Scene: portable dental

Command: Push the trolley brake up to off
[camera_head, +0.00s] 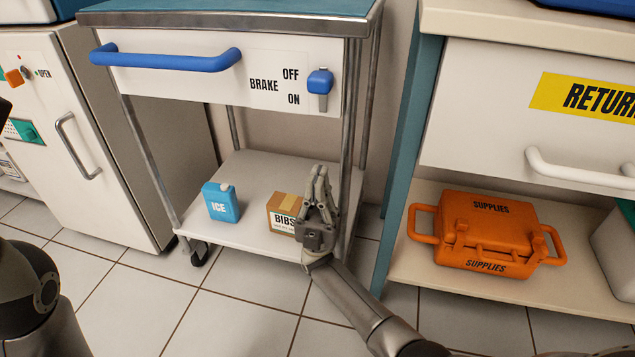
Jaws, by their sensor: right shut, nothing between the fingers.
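The trolley (213,182) stands in the middle, with a white front panel under a blue-grey top. The brake (320,82) is a blue knob on a short vertical slot at the panel's right end. The knob sits at the upper part of the slot, level with the word OFF; ON is printed lower. My right gripper (319,172) is shut and empty, pointing up. It appears well below the brake, in front of the lower shelf and partly over the bibs box (283,212). Its distance from the trolley is hard to tell. My left gripper is out of view.
A blue handle (166,58) sticks out from the panel's left side. A blue ice pack (221,203) stands on the lower shelf. A white cabinet (112,130) is at left. At right, an orange supplies case (487,232) sits on a shelf under a white drawer (540,115).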

